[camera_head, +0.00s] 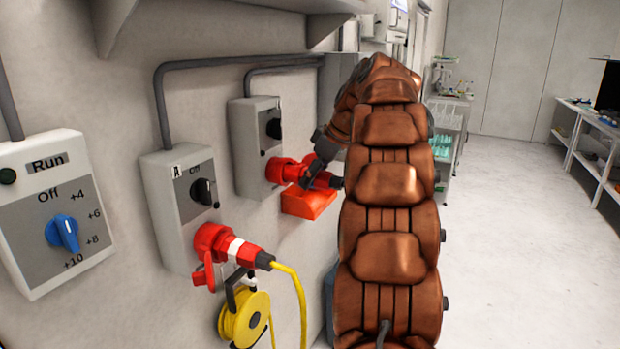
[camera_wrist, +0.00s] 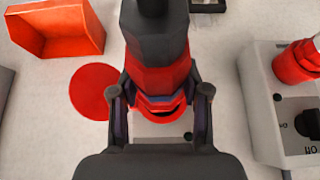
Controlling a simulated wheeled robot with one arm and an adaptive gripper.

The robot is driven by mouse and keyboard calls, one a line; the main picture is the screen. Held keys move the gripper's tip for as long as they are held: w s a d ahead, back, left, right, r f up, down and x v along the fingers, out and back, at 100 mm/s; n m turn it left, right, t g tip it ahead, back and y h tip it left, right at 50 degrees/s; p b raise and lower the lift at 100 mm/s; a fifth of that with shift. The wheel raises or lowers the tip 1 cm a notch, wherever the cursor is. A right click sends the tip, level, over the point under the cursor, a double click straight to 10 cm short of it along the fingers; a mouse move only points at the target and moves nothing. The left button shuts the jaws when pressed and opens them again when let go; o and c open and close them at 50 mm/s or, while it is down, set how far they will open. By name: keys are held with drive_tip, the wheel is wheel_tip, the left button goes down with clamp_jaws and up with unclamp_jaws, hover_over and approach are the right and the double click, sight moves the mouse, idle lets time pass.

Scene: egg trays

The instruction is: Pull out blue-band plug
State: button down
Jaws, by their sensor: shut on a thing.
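My gripper (camera_wrist: 160,102) is shut on a red plug with a dark rear end (camera_wrist: 158,70), with one finger on each side of its body. A blue band is not clearly readable on it; the fingers show dark bluish inner faces. In the head view my gripper (camera_head: 320,178) is at the red socket (camera_head: 283,171) of the farther grey switch box (camera_head: 254,135), and the fingers partly hide the plug. A dark crescent shows at the plug's front rim in the wrist view. I cannot tell how deep the plug sits in the socket.
A white-banded red plug (camera_head: 240,249) with a yellow cable sits in the nearer box (camera_head: 172,190). A yellow reel (camera_head: 245,318) hangs below. An open orange-red bin (camera_head: 308,203) is on the wall by my gripper. The floor to the right is clear.

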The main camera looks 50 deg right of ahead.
sight(342, 183)
drive_tip(key=shift+s+d+b, duration=0.3)
drive_tip(key=shift+s+b, duration=0.35)
drive_tip(key=shift+s, duration=0.3)
drive_tip(key=shift+s+d+f+b, duration=0.1)
drive_tip(key=shift+s+d+b, duration=0.1)
drive_tip(key=shift+s+b, duration=0.35)
drive_tip(key=shift+s+d+b, duration=0.15)
drive_tip(key=shift+s+b, duration=0.1)
drive_tip(key=shift+s, duration=0.5)
drive_tip(key=shift+s+d+b, duration=0.25)
drive_tip(key=shift+s+b, duration=0.15)
drive_tip(key=shift+s, duration=0.4)
drive_tip(key=shift+s+d+b, duration=0.25)
drive_tip(key=shift+s+b, duration=0.15)
drive_tip(key=shift+s, duration=0.35)
